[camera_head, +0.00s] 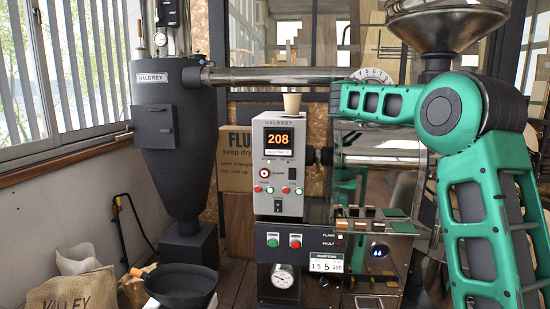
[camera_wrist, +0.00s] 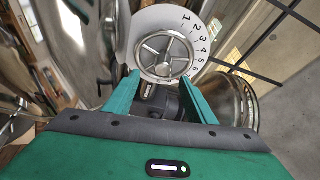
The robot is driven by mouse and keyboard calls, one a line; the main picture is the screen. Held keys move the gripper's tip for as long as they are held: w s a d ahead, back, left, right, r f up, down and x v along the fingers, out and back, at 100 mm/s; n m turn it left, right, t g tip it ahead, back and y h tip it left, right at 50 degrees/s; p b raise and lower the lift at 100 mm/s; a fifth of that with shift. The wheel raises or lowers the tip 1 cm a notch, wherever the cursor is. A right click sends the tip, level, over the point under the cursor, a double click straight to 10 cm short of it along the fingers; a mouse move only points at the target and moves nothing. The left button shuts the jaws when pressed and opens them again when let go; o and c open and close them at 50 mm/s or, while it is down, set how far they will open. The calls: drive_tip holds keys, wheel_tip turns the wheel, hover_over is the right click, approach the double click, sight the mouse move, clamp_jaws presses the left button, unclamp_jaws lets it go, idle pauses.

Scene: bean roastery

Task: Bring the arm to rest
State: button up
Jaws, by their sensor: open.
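My gripper (camera_wrist: 158,92) shows in the wrist view with its two green fingers apart and nothing between them. Past the fingertips is a metal handwheel (camera_wrist: 164,56) in front of a white numbered dial (camera_wrist: 203,42). I cannot tell the exact gap between fingers and wheel. In the head view my green arm rises on the right, bends at a round grey joint and reaches left. The top of the dial (camera_head: 372,74) shows just above that reaching link. My fingers are hidden in the head view.
A steel pipe (camera_head: 275,76) runs behind the arm from the dark cyclone (camera_head: 168,135). A control box (camera_head: 278,167) reads 208, with a cup (camera_head: 292,105) on top. A metal funnel (camera_head: 447,22) stands above the arm. A black pan (camera_head: 181,286) is low on the left.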

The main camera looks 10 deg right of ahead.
drive_tip(key=s+d+f+n+g+y, duration=0.1)
drive_tip(key=s+f+n+g+y, duration=0.2)
drive_tip(key=s+f, duration=0.65)
drive_tip(key=s+f+n+g+y, duration=0.1)
drive_tip(key=s+f+n+g, duration=0.4)
drive_tip(key=s, duration=0.8)
drive_tip(key=s+d+f+n+g+y, duration=0.1)
drive_tip(key=s+f+n+y, duration=0.15)
drive_tip(key=s+f, duration=0.75)
drive_tip(key=s+a+f+n+g+y, duration=0.1)
drive_tip(key=s+f, duration=0.4)
drive_tip(key=s, duration=0.5)
drive_tip(key=s+a+f+n+g+y, duration=0.2)
drive_tip(key=s+a+f, duration=0.3)
drive_tip(key=s, duration=0.6)
drive_tip(key=s+a+f+n+g+y, duration=0.2)
drive_tip(key=s+a+f+n, duration=0.2)
drive_tip(key=s, duration=0.6)
drive_tip(key=shift+s+a+f+g, duration=0.25)
drive_tip(key=shift+a+f+g, duration=0.05)
drive_tip(key=shift+a+f, duration=0.15)
drive_tip(key=shift+w+f, duration=0.25)
drive_tip(key=shift+w, duration=0.4)
